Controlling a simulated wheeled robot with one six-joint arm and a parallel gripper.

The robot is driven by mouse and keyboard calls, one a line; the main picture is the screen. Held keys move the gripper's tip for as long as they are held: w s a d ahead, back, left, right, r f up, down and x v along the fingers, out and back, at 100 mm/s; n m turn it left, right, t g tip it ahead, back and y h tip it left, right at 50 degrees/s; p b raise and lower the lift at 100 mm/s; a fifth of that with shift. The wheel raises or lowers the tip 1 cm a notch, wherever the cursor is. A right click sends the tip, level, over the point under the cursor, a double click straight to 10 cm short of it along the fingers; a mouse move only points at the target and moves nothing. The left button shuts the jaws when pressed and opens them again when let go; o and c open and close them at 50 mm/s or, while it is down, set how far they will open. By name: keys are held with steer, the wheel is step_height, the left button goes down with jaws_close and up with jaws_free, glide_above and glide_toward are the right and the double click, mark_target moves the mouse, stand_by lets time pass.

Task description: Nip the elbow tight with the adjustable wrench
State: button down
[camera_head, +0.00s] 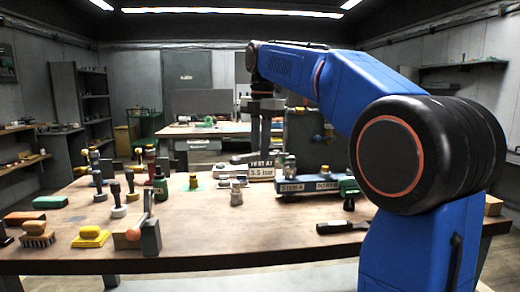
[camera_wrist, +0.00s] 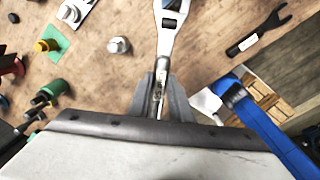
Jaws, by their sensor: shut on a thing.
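In the wrist view my gripper (camera_wrist: 162,88) is shut on a silver tool, which looks like the adjustable wrench (camera_wrist: 166,38). Its handle is between the fingers and its head points to the top edge, where the view cuts it off. Something dark shows in the opening of the head. In the head view my gripper is above the back of the bench, hard to make out against the clutter. A blue rig (camera_head: 310,194) with lettered labels and small fittings stands on the bench, right of centre. I cannot tell which fitting is the elbow.
A black fork-ended tool (camera_head: 343,227) lies near the bench's front edge. A grey fitting (camera_head: 236,193) stands alone. Stamps, a brush (camera_head: 38,235) and bottles crowd the left side. The front middle is clear.

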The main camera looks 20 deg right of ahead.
mark_target(272, 154)
steer(key=shift+w+d+f, duration=0.1)
steer(key=shift+d+f, duration=0.05)
steer(key=shift+f, duration=0.7)
steer(key=shift+w+d+f, duration=0.15)
steer(key=shift+d+f, duration=0.05)
steer(key=shift+f, duration=0.65)
steer(key=shift+w+d+f, duration=0.1)
steer(key=shift+d+f, duration=0.05)
steer(key=shift+f, duration=0.7)
steer(key=shift+w+d, duration=0.3)
steer(key=shift+d, duration=0.4)
steer(key=shift+w+d, duration=0.35)
steer(key=shift+d, duration=0.35)
steer(key=shift+w+d, duration=0.3)
steer(key=shift+d, duration=0.4)
stand_by(0.8)
stand_by(0.6)
steer(key=shift+w+a+r+m, duration=0.1)
steer(key=shift+w+a+m, duration=0.1)
steer(key=shift+w+m, duration=0.4)
steer(key=shift+w+a+m, duration=0.2)
steer(key=shift+w+m, duration=0.3)
steer(key=shift+m, duration=0.1)
steer(key=shift+w+a+m, duration=0.15)
steer(key=shift+w+m, duration=1.05)
steer(key=shift+w, duration=0.05)
